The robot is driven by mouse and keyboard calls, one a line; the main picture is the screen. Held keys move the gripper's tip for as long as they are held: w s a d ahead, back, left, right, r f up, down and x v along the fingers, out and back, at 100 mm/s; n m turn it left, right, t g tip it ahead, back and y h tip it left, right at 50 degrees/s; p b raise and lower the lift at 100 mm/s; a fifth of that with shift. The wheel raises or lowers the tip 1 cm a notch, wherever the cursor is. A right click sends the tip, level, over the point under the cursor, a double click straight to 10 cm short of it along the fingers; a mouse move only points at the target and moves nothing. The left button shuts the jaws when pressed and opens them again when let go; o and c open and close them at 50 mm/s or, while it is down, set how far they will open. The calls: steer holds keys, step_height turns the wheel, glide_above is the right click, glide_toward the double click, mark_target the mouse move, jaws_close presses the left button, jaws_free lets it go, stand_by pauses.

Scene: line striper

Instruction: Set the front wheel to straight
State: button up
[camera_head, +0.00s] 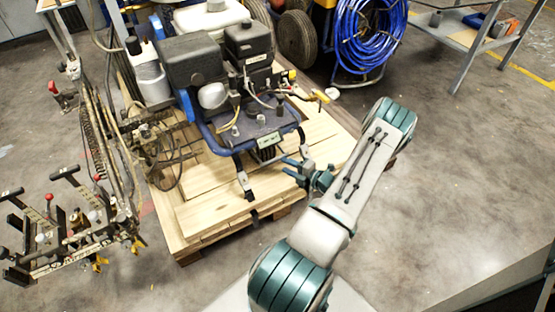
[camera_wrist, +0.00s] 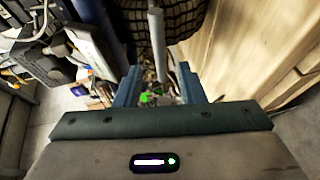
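The line striper (camera_head: 215,75), with a black engine on a blue frame, stands on a wooden pallet (camera_head: 225,205). My gripper (camera_head: 292,168) is at its near right side, beside the blue frame and low above the pallet boards. In the wrist view my gripper (camera_wrist: 160,90) is open, with its two blue fingers apart. A grey rod (camera_wrist: 156,40) lines up with the gap between the fingers; I cannot tell whether it is inside the gap. A dark, treaded, tyre-like thing (camera_wrist: 180,15) is behind the rod, possibly the front wheel. Its steering angle is unclear.
A control assembly with levers (camera_head: 75,220) stands at the left. A coil of blue hose (camera_head: 368,35) and a dark wheel (camera_head: 297,38) are behind the pallet. A grey metal bench (camera_head: 470,40) is at the upper right. The floor at the right is clear.

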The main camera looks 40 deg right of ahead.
steer(key=p+v, duration=0.1)
steer(key=v, duration=0.6)
steer(key=shift+r, duration=0.1)
